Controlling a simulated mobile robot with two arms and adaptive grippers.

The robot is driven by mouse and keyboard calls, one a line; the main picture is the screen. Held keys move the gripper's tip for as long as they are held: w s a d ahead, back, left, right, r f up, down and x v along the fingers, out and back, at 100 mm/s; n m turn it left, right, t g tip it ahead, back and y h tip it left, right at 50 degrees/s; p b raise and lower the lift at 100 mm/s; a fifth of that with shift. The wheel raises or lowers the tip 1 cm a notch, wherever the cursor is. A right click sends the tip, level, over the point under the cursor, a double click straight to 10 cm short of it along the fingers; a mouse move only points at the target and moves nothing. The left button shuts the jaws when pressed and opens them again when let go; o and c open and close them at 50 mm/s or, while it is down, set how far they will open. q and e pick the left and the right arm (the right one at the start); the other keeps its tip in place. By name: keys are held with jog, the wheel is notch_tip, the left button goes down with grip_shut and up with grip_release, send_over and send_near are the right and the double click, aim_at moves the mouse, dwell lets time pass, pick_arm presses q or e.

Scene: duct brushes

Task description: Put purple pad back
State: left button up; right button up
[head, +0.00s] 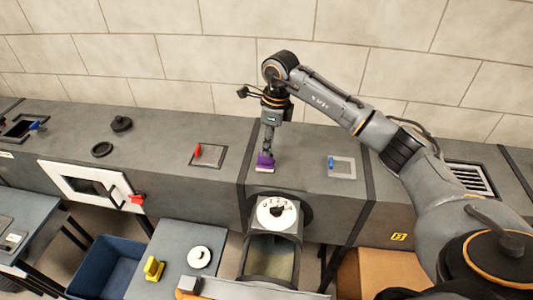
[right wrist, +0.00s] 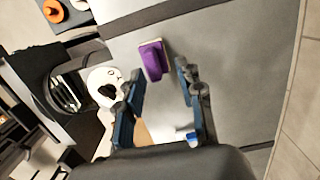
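My right gripper (head: 268,143) points down from above, close over the pad. In the right wrist view, the gripper (right wrist: 160,78) has its two blue-faced fingers spread apart. The purple pad (right wrist: 152,60) shows beyond the fingertips, roughly in line with the gap, and is not gripped. My left gripper is not in view.
A white dial (head: 277,212) is on the duct front below the pad. A red-handled hatch (head: 207,155) and a blue-handled hatch (head: 341,167) flank it on top. A yellow pad (head: 153,268) and a white disc (head: 199,257) rest on a grey table. A blue bin (head: 105,266) stands left.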

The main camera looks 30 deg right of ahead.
notch_tip(320, 180, up, 8)
jog(key=b, duration=0.2)
jog(key=shift+s+d, duration=0.35)
jog(key=shift+d, duration=0.05)
